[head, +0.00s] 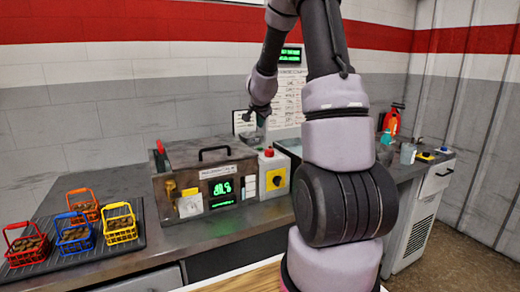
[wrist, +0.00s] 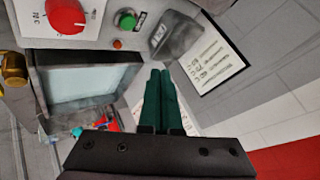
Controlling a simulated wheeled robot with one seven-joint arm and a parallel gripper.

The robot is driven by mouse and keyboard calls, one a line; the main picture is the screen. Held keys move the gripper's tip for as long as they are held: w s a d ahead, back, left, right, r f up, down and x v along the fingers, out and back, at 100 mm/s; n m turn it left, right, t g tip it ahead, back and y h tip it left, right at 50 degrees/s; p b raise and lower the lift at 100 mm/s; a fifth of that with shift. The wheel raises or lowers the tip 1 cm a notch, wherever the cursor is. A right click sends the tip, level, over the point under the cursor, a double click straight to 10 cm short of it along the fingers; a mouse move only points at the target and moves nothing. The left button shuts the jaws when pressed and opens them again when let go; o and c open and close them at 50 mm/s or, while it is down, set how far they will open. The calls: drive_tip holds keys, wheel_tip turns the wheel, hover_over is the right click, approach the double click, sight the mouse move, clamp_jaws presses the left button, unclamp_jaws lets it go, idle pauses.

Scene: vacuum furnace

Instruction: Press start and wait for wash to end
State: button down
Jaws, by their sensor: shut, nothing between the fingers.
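In the wrist view my gripper (wrist: 160,72) is shut, its two green fingers together and nothing between them. A round green button (wrist: 126,20) in a dark collar is on a light panel ahead of the fingertips and to their left, apart from them. A small orange lamp (wrist: 118,43) sits just below the button. A large red knob (wrist: 66,14) is further left on the same panel. A glassy pale window or basin (wrist: 85,82) lies below the panel. In the head view my arm covers much of the middle, and this panel cannot be made out.
In the head view, a brown box-like unit (head: 182,160) with a green display (head: 222,190) stands on the bench. Wire baskets of brown pieces, red (head: 28,246), blue (head: 75,236) and yellow (head: 119,226), sit left. A white sheet (wrist: 212,60) is right of the fingers.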

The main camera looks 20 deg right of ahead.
sight(260, 149)
drive_tip(key=shift+f, duration=3.55)
drive_tip(key=shift+f, duration=0.1)
drive_tip(key=shift+f, duration=0.3)
drive_tip(key=shift+f, duration=0.4)
drive_tip(key=shift+r, duration=0.8)
drive_tip(key=shift+r, duration=2.55)
